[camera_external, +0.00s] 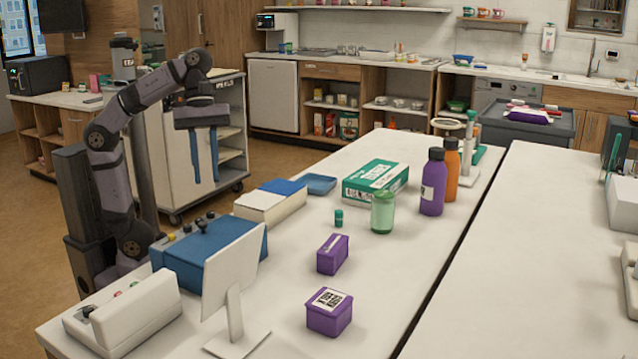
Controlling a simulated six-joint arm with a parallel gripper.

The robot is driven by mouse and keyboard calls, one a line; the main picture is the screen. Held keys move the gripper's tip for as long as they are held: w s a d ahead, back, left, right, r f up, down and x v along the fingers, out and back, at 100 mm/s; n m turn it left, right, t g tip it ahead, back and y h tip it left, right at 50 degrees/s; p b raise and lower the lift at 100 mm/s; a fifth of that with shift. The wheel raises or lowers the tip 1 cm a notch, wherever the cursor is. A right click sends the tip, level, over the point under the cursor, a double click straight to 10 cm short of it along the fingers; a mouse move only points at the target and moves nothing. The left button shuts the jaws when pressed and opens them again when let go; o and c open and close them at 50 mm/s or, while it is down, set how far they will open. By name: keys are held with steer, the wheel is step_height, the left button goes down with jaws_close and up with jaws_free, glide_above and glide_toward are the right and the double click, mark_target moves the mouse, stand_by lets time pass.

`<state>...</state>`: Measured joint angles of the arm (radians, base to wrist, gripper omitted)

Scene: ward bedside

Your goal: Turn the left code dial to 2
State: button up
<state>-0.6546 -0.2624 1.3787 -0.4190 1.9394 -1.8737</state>
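A blue box (205,252) stands at the near left of the white table, with several small dark knobs on its top. Which knob is the left code dial cannot be told, and no numbers can be read. My gripper (206,180) hangs in the air above and behind the blue box, fingers pointing down. Its two blue fingers are apart with nothing between them, and it touches no knob.
A white tilted panel (233,276) partly hides the blue box. A white console (125,315) with coloured buttons stands at the front left. Purple boxes (330,312), a green cup (383,212), a teal carton (375,181) and bottles (433,182) stand to the right.

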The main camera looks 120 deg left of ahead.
mark_target(211, 212)
steer(key=shift+b+x, duration=1.8)
steer(key=shift+x, duration=1.9)
jaws_close()
